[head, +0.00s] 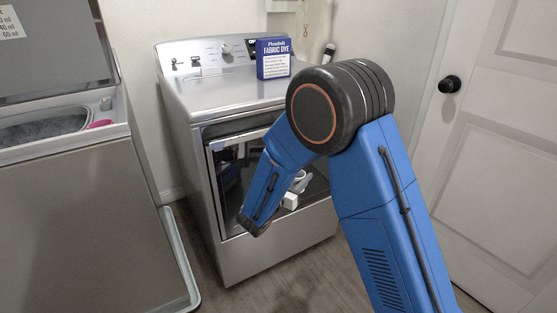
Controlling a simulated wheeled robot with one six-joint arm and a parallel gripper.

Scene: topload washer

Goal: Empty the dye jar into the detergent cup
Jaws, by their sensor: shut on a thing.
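My gripper (300,184) shows only as a small grey-white shape beyond my blue forearm, in front of the dryer's dark door. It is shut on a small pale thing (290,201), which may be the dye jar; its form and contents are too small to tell. A pink thing (100,124) lies at the right rim of the open washer (70,200) at the left; I cannot tell if it is the detergent cup. My gripper is well to the right of it and lower in the picture.
The dryer (275,250) stands mid-picture. The washer's lid (50,50) is raised. A white door (490,170) is at the right. A strip of floor shows between washer and dryer.

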